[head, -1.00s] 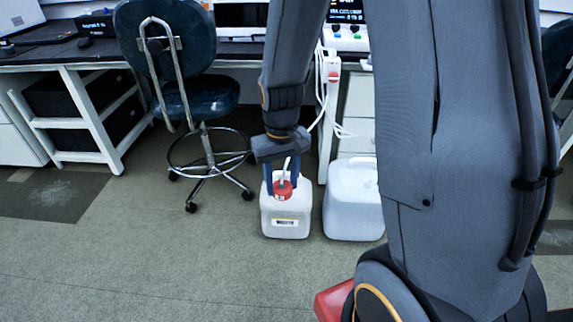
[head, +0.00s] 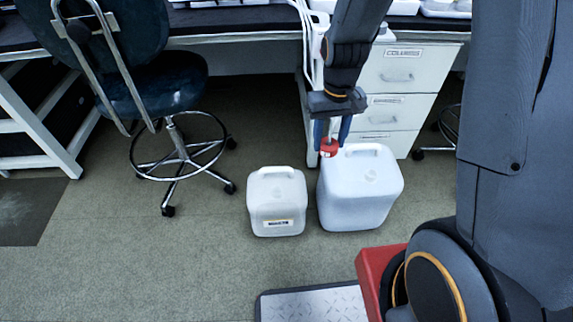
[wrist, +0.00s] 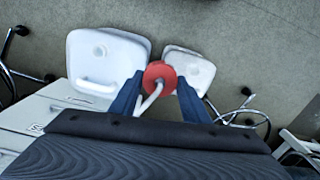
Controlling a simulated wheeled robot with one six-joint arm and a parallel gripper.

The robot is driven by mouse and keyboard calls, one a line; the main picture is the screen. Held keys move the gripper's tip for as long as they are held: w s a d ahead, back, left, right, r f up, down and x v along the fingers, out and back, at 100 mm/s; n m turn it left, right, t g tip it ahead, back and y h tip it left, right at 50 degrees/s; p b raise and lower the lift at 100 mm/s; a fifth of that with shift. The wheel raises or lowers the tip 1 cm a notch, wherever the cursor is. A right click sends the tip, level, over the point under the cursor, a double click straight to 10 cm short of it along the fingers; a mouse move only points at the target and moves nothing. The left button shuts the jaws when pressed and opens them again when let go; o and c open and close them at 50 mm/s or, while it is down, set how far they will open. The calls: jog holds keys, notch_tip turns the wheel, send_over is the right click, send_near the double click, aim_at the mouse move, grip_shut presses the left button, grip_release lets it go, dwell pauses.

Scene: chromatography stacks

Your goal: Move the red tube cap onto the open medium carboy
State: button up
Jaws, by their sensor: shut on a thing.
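My gripper (head: 332,135) is shut on the red tube cap (head: 328,148), with a short white tube rising from it between the blue fingers. The wrist view also shows the red cap (wrist: 159,72), in front of the fingertips. Two white carboys stand on the floor: a smaller labelled one (head: 277,205) and a larger one (head: 360,195) to its right. The cap is in front of the larger carboy's upper left edge in the head view. In the wrist view it overlaps the gap between the larger carboy (wrist: 100,60) and the smaller one (wrist: 192,72). Its height above them is unclear.
A dark swivel chair (head: 155,85) with a chrome base stands left of the carboys. White drawers (head: 395,100) and the bench stand close behind the larger carboy. Floor (head: 150,265) in front and to the left of the carboys is clear.

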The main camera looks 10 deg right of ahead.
jog(key=w+a+f+n+b, duration=0.1)
jog(key=w+a+f+n, duration=0.25)
jog(key=a+f, duration=0.55)
jog(key=n+b, duration=0.1)
jog(key=n, duration=0.1)
send_over(277, 190)
notch_tip(277, 190, down, 9)
jog(key=shift+f, duration=0.1)
jog(key=shift+f+b, duration=1.95)
jog(key=shift+f, duration=0.2)
jog(key=shift+s+r+p, duration=0.1)
jog(key=shift+p, duration=0.5)
jog(key=shift+f, duration=0.3)
jog(key=shift+f+b, duration=0.35)
jog(key=shift+f, duration=0.35)
jog(key=shift+f, duration=0.2)
jog(key=shift+f, duration=0.3)
